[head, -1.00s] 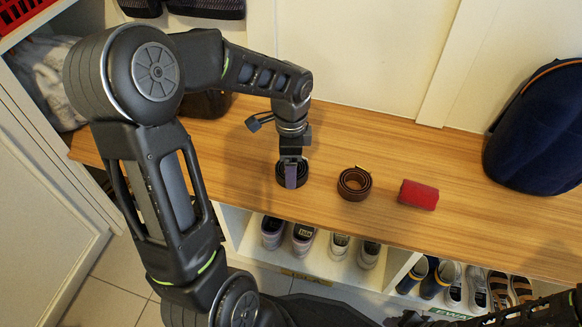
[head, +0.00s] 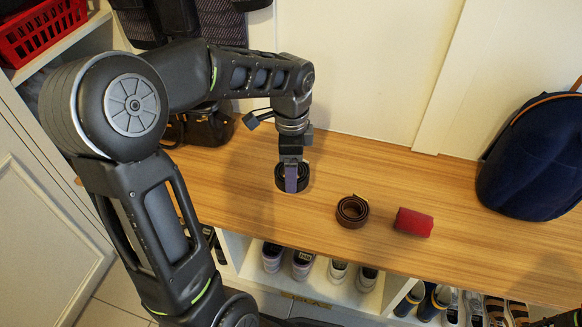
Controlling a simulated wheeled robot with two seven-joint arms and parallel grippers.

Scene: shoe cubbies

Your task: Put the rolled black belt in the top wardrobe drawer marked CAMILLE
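The rolled black belt (head: 280,180) is in the fingers of my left gripper (head: 291,180), in the middle of the head view. The gripper points down and is shut on the belt, with one finger across its near side and hiding part of it. The belt appears slightly raised over the wooden bench top. The wardrobe drawer marked CAMILLE is not in view.
On the bench (head: 460,255), a rolled brown belt (head: 352,212) and a red rolled item (head: 413,222) lie to the right, with a navy backpack (head: 530,160) beyond. A black bag (head: 208,128) stands behind my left arm. Shoes fill cubbies below. A red basket (head: 40,35) is upper left.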

